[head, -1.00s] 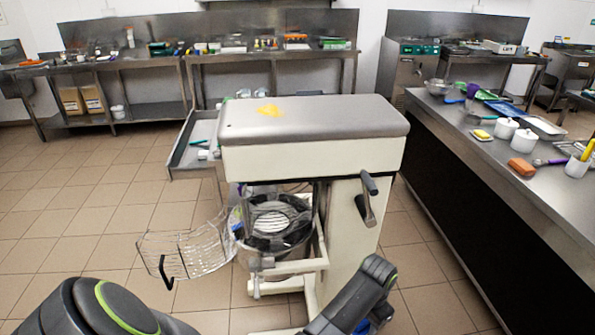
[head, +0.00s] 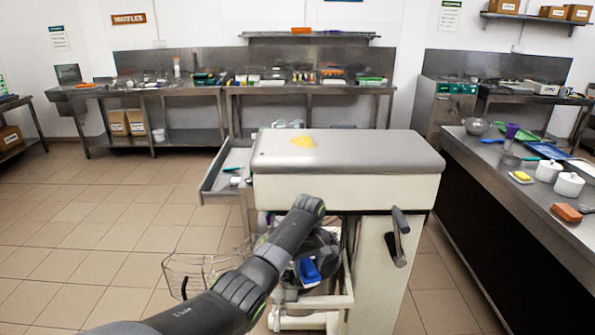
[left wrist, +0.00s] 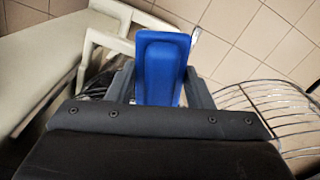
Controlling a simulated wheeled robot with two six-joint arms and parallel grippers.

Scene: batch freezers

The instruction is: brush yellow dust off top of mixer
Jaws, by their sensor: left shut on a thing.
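The mixer (head: 345,152) stands in front of me, with a flat grey top and a cream body. A patch of yellow dust (head: 303,141) lies on the left part of its top. My left gripper (head: 308,258) is shut on a blue object (head: 309,272), in front of the mixer's bowl area and below its top. The left wrist view shows the blue object (left wrist: 162,66) upright between the two fingers; I cannot tell its whole shape. My arm partly hides the bowl. My right gripper is not in view.
A wire guard (head: 190,272) sticks out left of the bowl. A black lever (head: 398,238) is on the mixer's side. A steel counter (head: 500,180) with white pots and a sponge stands to the right. An open drawer (head: 222,180) is behind left. The floor at left is clear.

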